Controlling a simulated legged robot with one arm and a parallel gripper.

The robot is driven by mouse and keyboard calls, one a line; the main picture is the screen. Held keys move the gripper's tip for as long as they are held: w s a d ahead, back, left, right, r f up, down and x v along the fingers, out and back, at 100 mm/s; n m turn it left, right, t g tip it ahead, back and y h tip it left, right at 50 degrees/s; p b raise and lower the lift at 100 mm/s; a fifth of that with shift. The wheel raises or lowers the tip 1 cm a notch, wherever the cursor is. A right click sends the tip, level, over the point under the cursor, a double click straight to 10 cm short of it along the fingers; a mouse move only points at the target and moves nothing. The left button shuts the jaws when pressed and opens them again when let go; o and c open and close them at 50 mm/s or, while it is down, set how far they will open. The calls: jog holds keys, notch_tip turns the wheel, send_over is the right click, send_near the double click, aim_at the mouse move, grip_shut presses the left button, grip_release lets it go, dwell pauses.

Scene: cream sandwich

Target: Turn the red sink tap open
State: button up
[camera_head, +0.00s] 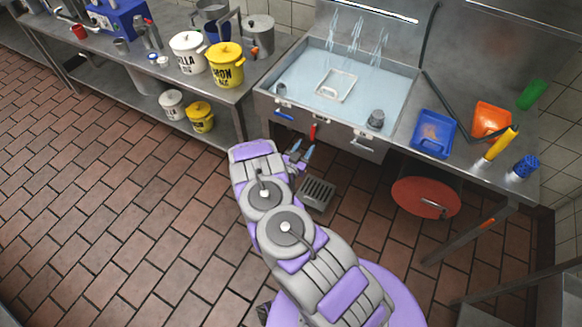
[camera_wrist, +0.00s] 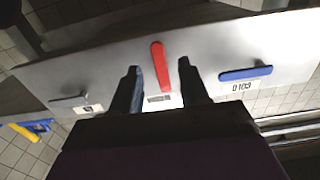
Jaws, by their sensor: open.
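The red sink tap (camera_head: 313,131) is a small red handle on the front panel of the sink (camera_head: 265,103). In the wrist view the red tap (camera_wrist: 160,66) stands nearly upright, tilted slightly, on the grey panel. My gripper (camera_head: 303,150) is just in front of and below the sink panel. Its two dark fingertips (camera_wrist: 159,68) are open, one on each side of the red tap's lower part in the picture. I cannot tell whether they touch it. Nothing is held.
A blue handle (camera_wrist: 245,73) is right of the red tap, and a dark handle (camera_wrist: 68,101) is left. A red round lid (camera_head: 425,197) is below at right. A floor grate (camera_head: 317,194) lies beneath.

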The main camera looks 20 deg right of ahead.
jog(key=v, duration=1.2)
jog(key=shift+s+a+p, duration=0.2)
jog(key=shift+a+p, duration=0.05)
jog(key=shift+p, duration=0.2)
